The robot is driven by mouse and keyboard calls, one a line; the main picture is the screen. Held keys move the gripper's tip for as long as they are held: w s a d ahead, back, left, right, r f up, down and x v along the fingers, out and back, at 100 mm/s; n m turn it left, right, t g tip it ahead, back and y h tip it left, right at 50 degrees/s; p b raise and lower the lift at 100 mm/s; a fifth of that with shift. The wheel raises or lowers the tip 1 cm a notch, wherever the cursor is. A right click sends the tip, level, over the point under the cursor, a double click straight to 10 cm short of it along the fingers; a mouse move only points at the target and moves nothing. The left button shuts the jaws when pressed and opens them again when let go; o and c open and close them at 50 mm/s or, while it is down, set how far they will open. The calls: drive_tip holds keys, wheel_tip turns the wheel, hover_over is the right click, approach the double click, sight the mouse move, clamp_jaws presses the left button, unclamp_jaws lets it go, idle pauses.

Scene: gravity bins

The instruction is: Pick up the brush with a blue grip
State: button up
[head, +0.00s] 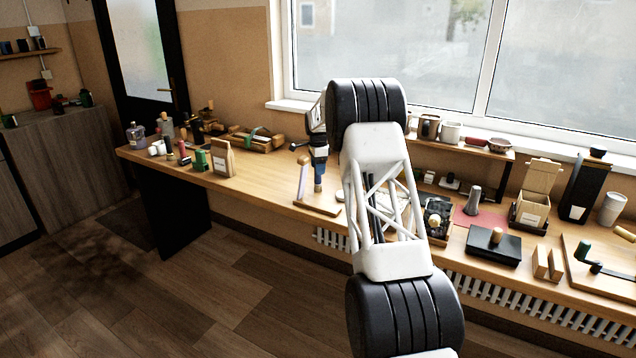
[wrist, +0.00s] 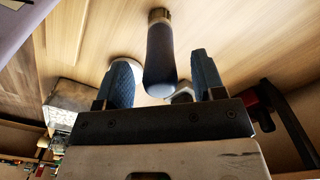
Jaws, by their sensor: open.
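The brush with a blue grip (wrist: 160,55) shows in the wrist view. Its dark blue rounded end is towards me, and a brownish metal collar is at the far end. My gripper (wrist: 161,68) is open, with one blue-padded finger on each side of the grip and a visible gap on both sides. In the head view my gripper (head: 318,153) is above the table, left of the window's middle. The brush (head: 319,177) shows just below it as a narrow blue shape. The bristles are hidden or too small to tell.
The wooden bench (head: 265,188) runs along the wall. A small wooden board (head: 318,208) lies close to the brush. A black box (head: 494,246) and several tools lie to the right, beyond my arm.

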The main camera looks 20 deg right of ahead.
drive_tip(key=shift+f, duration=1.1)
drive_tip(key=shift+c, duration=0.3)
clamp_jaws()
